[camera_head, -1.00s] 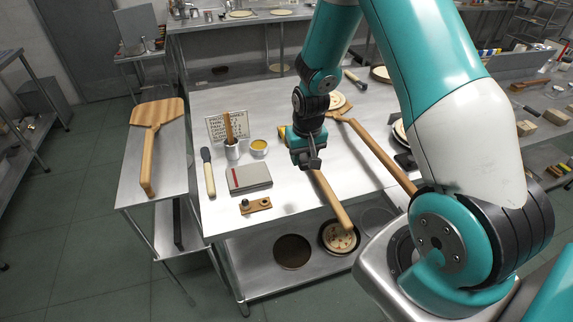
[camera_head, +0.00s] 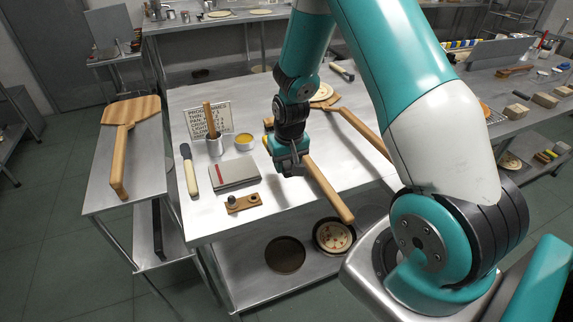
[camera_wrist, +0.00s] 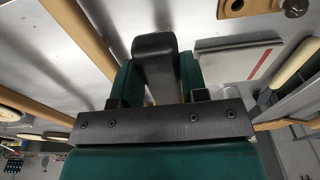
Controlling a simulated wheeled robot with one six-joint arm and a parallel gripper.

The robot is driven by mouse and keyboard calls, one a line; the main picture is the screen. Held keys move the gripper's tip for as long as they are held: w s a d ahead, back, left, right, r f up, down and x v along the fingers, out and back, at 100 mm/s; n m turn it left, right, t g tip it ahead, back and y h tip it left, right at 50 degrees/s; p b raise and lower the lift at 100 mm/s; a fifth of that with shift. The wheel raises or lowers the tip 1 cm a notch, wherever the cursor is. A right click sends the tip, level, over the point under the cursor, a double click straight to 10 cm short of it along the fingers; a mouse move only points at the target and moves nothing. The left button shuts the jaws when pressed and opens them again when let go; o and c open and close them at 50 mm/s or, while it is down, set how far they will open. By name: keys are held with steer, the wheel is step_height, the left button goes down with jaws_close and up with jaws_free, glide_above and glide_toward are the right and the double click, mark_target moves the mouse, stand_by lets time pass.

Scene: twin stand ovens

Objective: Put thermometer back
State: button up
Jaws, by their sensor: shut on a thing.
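My gripper (camera_head: 291,166) is above the middle of the steel table, pointing down and shut on a dark thing. In the wrist view this thing, taken as the thermometer (camera_wrist: 155,58), shows a black rounded end standing out between the green fingers.
A long wooden handle (camera_head: 328,190) lies close on the right.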

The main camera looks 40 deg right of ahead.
mark_target(287, 191)
steer(key=shift+s, duration=0.1)
steer(key=shift+f, duration=0.15)
step_height(287, 191, down, 7)
steer(key=b, duration=0.5)
steer(key=shift+f+b, duration=0.25)
steer(key=shift+b, duration=0.15)
stand_by(0.8)
steer(key=o, duration=1.1)
steer(key=r, duration=0.5)
steer(key=s+r, duration=0.1)
steer(key=r, duration=0.5)
steer(key=s+r+b, duration=0.1)
steer(key=r, duration=0.5)
steer(key=shift+a+r, duration=0.15)
steer(key=shift+a, duration=0.15)
